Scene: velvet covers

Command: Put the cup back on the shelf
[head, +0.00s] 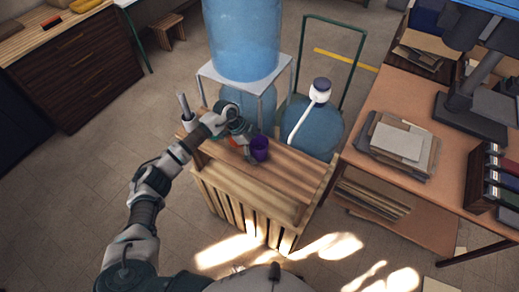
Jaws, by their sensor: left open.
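A small purple cup (260,149) stands upright on the top of a slatted wooden stand (275,180). My left arm reaches in over the left side of the stand. My left gripper (247,141) is open, just left of the purple cup; I cannot tell whether it touches it. An orange item (232,142) is partly hidden behind the gripper, so its shape is unclear. My right gripper is not in view.
Behind the stand, a big blue water bottle (242,40) sits on a metal frame, with another jug (312,128) at its right. A grey upright item (184,106) is at the stand's left. A cluttered desk (400,95) stands right; floor at left is clear.

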